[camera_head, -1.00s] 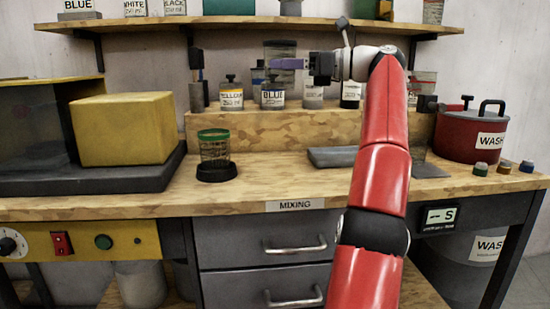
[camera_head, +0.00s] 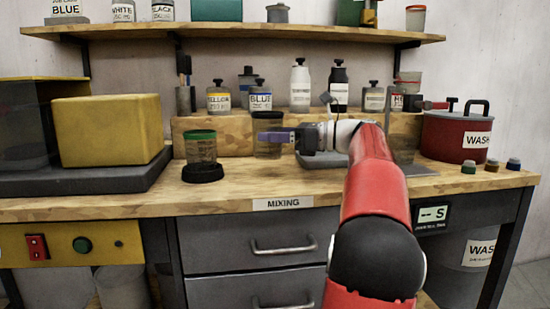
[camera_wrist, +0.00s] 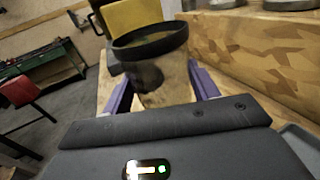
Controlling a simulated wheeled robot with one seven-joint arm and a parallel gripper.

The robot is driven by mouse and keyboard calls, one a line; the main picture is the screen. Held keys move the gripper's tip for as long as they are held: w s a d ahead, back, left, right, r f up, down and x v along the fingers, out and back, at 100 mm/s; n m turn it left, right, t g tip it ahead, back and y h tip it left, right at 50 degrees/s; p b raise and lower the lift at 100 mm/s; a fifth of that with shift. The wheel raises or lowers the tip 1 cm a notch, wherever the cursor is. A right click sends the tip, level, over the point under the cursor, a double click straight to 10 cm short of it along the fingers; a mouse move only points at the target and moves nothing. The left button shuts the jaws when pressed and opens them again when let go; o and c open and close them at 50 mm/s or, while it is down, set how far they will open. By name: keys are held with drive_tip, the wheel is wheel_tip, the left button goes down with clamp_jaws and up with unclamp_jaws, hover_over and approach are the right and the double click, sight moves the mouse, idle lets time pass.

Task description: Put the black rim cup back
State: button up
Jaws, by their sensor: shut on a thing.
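The black rim cup (camera_head: 267,149) is a clear cup with a dark band around its top. My gripper (camera_head: 275,137) has purple fingers and is shut on it, holding it upright in front of the wooden riser, above or at the worktop; I cannot tell whether its base touches. In the wrist view, the black rim cup (camera_wrist: 160,75) sits between the two fingers of my gripper (camera_wrist: 160,92), its black rim toward the camera and slightly tilted in the picture. Its lower part is hidden by the gripper body.
A green rim cup (camera_head: 201,150) stands on a black round base (camera_head: 202,173) to the left. Labelled bottles, including BLUE (camera_head: 260,98), line the riser (camera_head: 225,128). A red WASH pot (camera_head: 447,138) stands right. The front worktop is clear.

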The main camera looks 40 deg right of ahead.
sight(278, 150)
drive_tip(key=shift+f+b, duration=0.5)
drive_tip(key=shift+f, duration=1.4)
drive_tip(key=shift+f, duration=0.1)
drive_tip(key=o, duration=1.1)
drive_tip(key=shift+s+d, duration=0.2)
drive_tip(key=shift+s, duration=0.05)
drive_tip(key=p+v, duration=0.1)
drive_tip(key=v, duration=1)
drive_tip(key=shift+s+d, duration=0.1)
drive_tip(key=shift+s, duration=0.1)
